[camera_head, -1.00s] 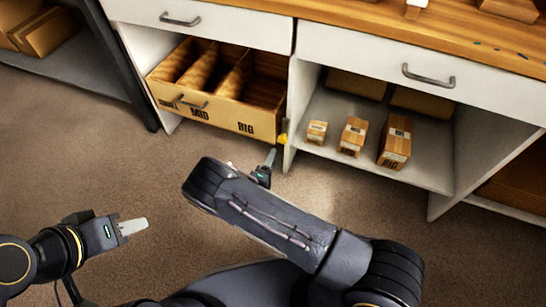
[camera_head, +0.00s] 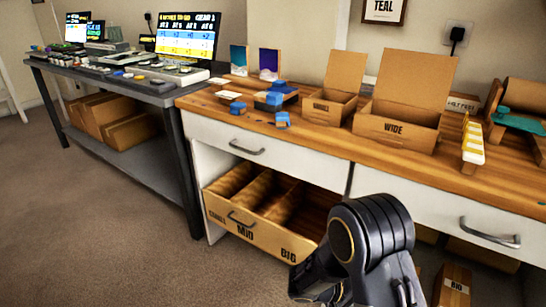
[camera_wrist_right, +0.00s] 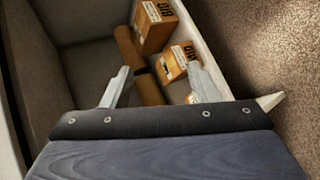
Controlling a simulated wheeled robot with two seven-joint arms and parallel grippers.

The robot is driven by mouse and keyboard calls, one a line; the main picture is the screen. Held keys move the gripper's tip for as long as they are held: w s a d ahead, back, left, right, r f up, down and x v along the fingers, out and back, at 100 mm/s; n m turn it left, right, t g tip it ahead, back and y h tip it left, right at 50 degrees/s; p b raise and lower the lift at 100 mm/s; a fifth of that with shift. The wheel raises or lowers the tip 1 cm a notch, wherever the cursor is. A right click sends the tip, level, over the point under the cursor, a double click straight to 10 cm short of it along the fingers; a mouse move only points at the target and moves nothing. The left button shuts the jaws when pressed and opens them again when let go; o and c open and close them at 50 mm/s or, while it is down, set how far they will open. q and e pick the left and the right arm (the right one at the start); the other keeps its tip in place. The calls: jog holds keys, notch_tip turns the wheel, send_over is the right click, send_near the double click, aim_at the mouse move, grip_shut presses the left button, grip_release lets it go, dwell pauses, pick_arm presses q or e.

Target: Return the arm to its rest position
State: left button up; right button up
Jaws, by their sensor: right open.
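My right gripper (camera_wrist_right: 160,78) shows in the right wrist view with its two pale fingers spread apart and nothing held between them. Its fingers point toward a shelf compartment. My arm link (camera_head: 365,245) fills the lower middle of the head view and covers part of the cabinet front. My right gripper's fingers cannot be made out in the head view. My left gripper is out of view.
Labelled cartons (camera_wrist_right: 153,25) and a brown roll (camera_wrist_right: 140,65) lie beyond the fingers in the wrist view. An open sorting drawer (camera_head: 255,232) juts from the cabinet. The wooden counter (camera_head: 330,142) bears open boxes. The carpet (camera_head: 90,220) at left is clear.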

jog(key=s+a+r+m+t+y, duration=0.2)
jog(key=s+r+y, duration=0.6)
jog(key=s+r, duration=0.15)
jog(key=s+a+r+m+t+y, duration=0.2)
jog(key=s+r+y, duration=0.65)
jog(key=s, duration=0.25)
notch_tip(320, 180, up, 35)
jog(key=p, duration=3.4)
jog(key=shift+d+h+p, duration=0.15)
jog(key=shift+h+p, duration=0.15)
jog(key=shift+h, duration=0.15)
jog(key=shift+f, duration=0.1)
jog(key=shift+c, duration=0.2)
